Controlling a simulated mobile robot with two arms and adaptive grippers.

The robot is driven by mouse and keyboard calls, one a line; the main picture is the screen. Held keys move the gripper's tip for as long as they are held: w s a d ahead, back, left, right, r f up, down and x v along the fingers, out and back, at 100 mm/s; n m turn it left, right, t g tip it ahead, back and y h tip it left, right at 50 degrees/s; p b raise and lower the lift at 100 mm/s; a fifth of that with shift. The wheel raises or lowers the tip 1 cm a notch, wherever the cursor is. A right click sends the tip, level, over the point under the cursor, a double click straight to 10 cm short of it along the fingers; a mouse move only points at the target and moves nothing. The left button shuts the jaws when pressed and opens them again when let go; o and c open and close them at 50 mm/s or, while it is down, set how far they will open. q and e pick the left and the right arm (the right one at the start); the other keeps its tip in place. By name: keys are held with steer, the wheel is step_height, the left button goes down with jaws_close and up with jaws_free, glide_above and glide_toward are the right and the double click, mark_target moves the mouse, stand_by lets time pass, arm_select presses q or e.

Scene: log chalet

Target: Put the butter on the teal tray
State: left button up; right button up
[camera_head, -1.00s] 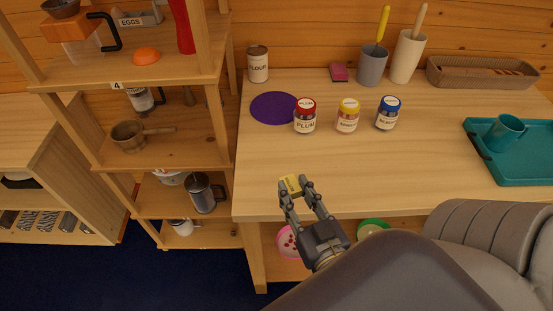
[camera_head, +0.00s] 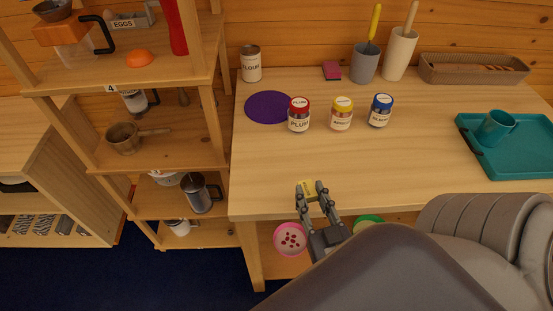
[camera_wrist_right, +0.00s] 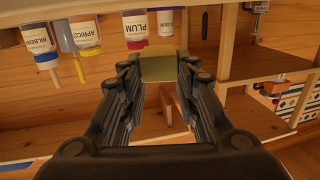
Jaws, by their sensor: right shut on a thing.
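The butter is a small yellow block (camera_head: 308,189), held between the fingertips of my right gripper (camera_head: 313,194) above the front edge of the counter. In the right wrist view the butter (camera_wrist_right: 169,68) sits between the two fingers of the gripper (camera_wrist_right: 162,75), which is shut on it. The teal tray (camera_head: 490,165) lies on the counter at the right, well apart from the butter, with a teal mug (camera_head: 496,127) standing on it. My left gripper is not in view.
Plum (camera_head: 299,116), apricot (camera_head: 341,115) and blue-lidded (camera_head: 380,111) jars stand mid-counter, near a purple mat (camera_head: 267,107). A flour can (camera_head: 250,64), utensil holders (camera_head: 365,63) and a basket (camera_head: 470,69) line the back. The counter between jars and tray is clear. Shelves (camera_head: 150,155) stand left.

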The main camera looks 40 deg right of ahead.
steer(key=p, duration=0.2)
glide_above(277, 180)
steer(key=s, duration=0.3)
steer(key=shift+w+f, duration=0.2)
steer(key=shift+f, duration=0.2)
steer(key=shift+w+f, duration=0.15)
steer(key=shift+w, duration=0.4)
steer(key=shift+w+f, duration=0.1)
steer(key=shift+w, duration=0.8)
step_height(277, 180, down, 3)
steer(key=shift+r, duration=0.1)
steer(key=shift+s, duration=0.1)
steer(key=shift+f, duration=0.25)
steer(key=o, duration=1)
